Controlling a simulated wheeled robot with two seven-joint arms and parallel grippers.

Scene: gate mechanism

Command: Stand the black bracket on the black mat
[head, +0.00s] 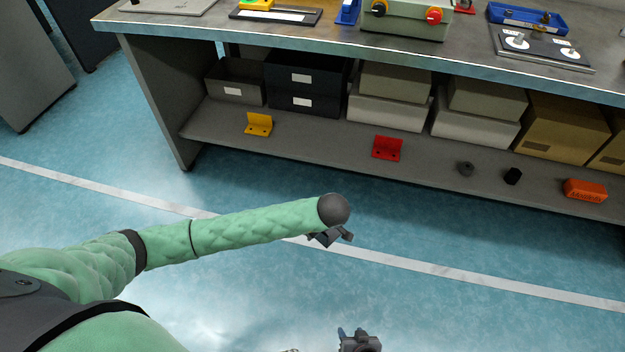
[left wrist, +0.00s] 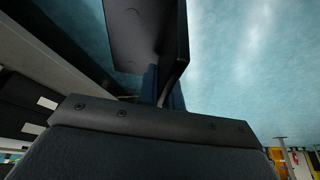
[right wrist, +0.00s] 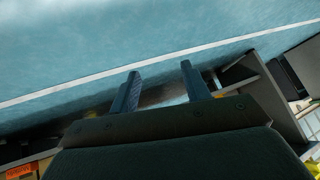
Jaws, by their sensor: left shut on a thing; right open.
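The black bracket (left wrist: 140,35) shows in the left wrist view as a dark plate with a second, edge-on plate beside it. My left gripper (left wrist: 163,88) is shut on it. In the head view the left gripper (head: 327,238) is mostly hidden under its round wrist, out over the floor and in front of the bench. My right gripper (right wrist: 160,68) is open and empty, its two fingers apart over blue floor. It also shows at the bottom of the head view (head: 360,342). I cannot clearly pick out the black mat; a dark-edged plate (head: 308,17) lies on the bench top.
The grey bench (head: 160,26) runs across the back. Its lower shelf (head: 325,147) holds boxes, a yellow bracket (head: 259,124), a red bracket (head: 387,148), small dark parts and an orange block (head: 585,190). The bench top carries a grey-green box (head: 405,22) and a blue tray (head: 527,20). The floor in front is clear.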

